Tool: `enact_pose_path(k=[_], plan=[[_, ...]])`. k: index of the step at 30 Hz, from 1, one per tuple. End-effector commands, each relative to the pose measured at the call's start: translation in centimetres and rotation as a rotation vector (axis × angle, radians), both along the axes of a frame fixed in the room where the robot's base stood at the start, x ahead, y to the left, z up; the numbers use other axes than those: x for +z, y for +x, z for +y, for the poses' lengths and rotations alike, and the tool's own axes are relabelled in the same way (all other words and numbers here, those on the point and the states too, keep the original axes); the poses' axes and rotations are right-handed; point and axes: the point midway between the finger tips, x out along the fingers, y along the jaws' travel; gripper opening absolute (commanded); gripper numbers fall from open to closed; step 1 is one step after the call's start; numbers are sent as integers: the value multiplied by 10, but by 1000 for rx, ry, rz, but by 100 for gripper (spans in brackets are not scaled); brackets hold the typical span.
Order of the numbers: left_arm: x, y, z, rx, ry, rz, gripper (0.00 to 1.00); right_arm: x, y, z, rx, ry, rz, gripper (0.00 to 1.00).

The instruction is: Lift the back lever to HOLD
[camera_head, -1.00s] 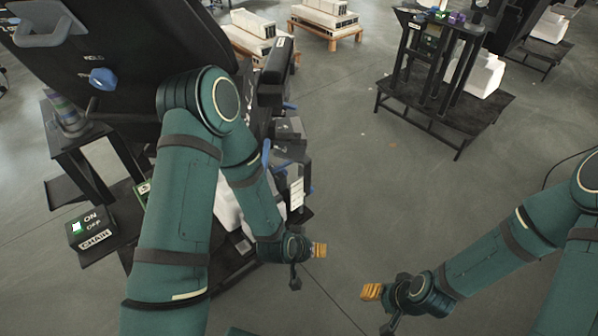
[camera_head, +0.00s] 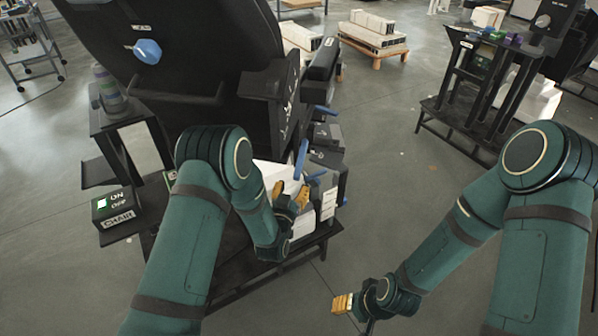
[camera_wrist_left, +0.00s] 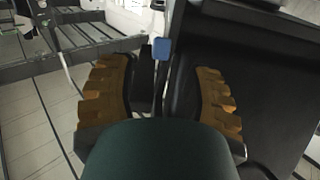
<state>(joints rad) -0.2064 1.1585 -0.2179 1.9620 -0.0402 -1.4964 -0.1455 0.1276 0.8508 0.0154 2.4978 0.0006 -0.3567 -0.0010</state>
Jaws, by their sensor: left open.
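A large black reclining chair (camera_head: 190,80) stands at the left with several blue-handled levers low on its right side. One upright blue lever (camera_head: 301,158) stands just above my left gripper (camera_head: 290,193); another blue lever (camera_head: 318,174) angles to its right. I cannot read which one is the back lever. In the left wrist view, a blue lever handle (camera_wrist_left: 162,48) on a thin stem lies ahead, between the open fingers of my left gripper (camera_wrist_left: 162,70), with no finger seen touching it. My right gripper (camera_head: 342,304) hangs over bare floor, apart from the chair.
A blue knob (camera_head: 147,51) sits on the chair's upper part. A CHAIR switch box (camera_head: 117,207) with ON and OFF marks is at the left. A black stand (camera_head: 480,125) is at the right. Open floor (camera_head: 400,190) lies between.

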Motion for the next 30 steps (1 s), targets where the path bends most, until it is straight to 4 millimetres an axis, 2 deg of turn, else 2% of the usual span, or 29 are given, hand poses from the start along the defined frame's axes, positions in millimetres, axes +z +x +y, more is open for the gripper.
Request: enact_pose_path(k=[6, 12, 18, 27, 28, 30], plan=[[-1, 43, -7, 0, 1, -3, 50, -7, 1, 0, 0, 0, -3, 50], [-1, 71, -11, 0, 1, 0, 50, -12, 2, 0, -1, -1, -6, 50], [-1, 84, -13, 0, 0, 2, 50, -13, 3, 0, -2, -1, -7, 50], [0, 85, -13, 0, 0, 2, 50, -13, 3, 0, -2, -1, -7, 50], [0, 85, -13, 0, 0, 2, 46, -13, 3, 0, -2, -1, -7, 50], [0, 85, -13, 0, 0, 2, 22, -13, 3, 0, -2, -1, -7, 50]])
